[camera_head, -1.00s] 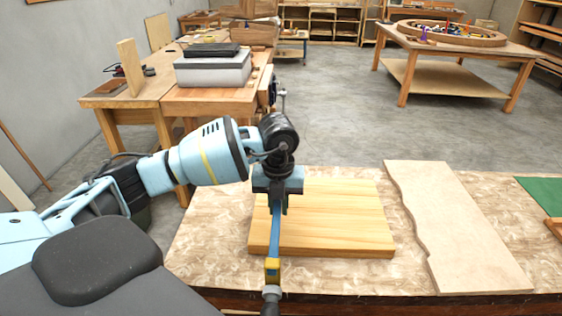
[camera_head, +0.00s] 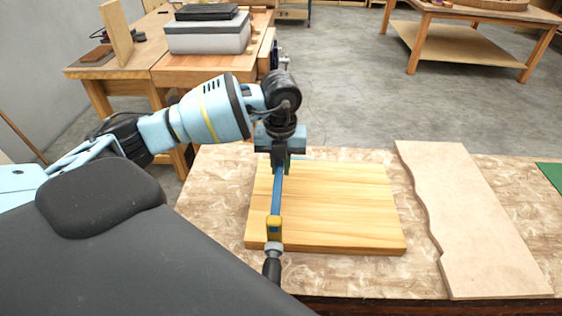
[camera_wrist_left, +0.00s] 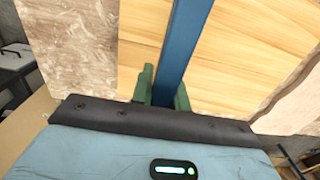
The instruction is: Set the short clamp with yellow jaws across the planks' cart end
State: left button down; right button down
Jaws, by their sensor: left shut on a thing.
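The short clamp (camera_head: 277,193) has a blue bar, a yellow jaw (camera_head: 274,228) and a dark handle at its near end. My left gripper (camera_head: 281,166) is shut on the blue bar, which also shows between the green fingertips (camera_wrist_left: 163,88) in the left wrist view. The clamp lies over the left part of the planks (camera_head: 340,208), with its yellow jaw by their near edge. I cannot tell whether the jaw touches the wood. The clamp's far jaw is hidden behind the gripper. My right gripper is not in view.
The planks lie on a mottled worktable (camera_head: 215,222). A pale board with a wavy edge (camera_head: 468,220) lies to their right, with a strip of bare table between. A wooden bench with a grey box (camera_head: 208,36) stands behind on the left.

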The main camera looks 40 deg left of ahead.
pick_arm(q)
jog(key=shift+w+f, duration=0.1)
jog(key=shift+f, duration=0.25)
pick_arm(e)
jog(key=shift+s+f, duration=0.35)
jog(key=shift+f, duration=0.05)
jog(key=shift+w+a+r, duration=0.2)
pick_arm(q)
jog(key=shift+r, duration=0.1)
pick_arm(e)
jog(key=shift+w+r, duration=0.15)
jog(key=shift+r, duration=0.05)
pick_arm(q)
jog(key=shift+f, duration=0.2)
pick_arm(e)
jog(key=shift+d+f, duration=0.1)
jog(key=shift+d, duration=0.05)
